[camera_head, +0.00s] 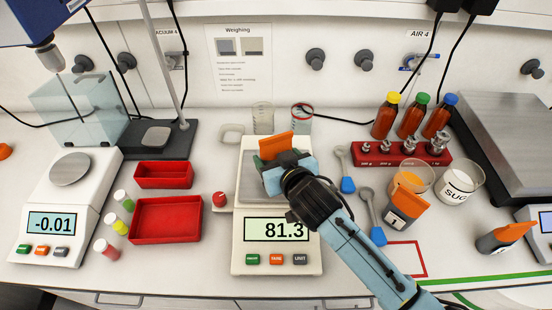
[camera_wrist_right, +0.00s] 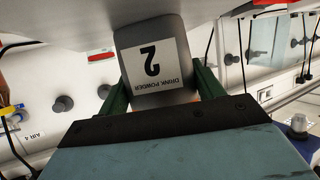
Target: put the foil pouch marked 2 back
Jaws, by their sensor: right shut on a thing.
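The foil pouch marked 2 (camera_wrist_right: 158,62) is grey with a white "DRINK POWDER" label, upside down in the right wrist view. In the head view its orange part (camera_head: 276,145) shows over the pan of the middle scale (camera_head: 277,262), which reads 81.3. My right gripper (camera_head: 287,170) is shut on the pouch, with a green finger on each side of it in the wrist view. I cannot tell whether the pouch touches the pan. My left gripper is not in view. A red outline (camera_head: 424,258) on the bench is partly behind my right arm.
Pouch 1 (camera_head: 397,216) stands right of my arm, near an orange-filled beaker and a sugar beaker (camera_head: 459,186). Another pouch (camera_head: 503,237) is farther right. Blue-handled scoops (camera_head: 372,216), a red weight block (camera_head: 402,152) and brown bottles (camera_head: 411,117) are nearby. Red trays (camera_head: 165,219) are left.

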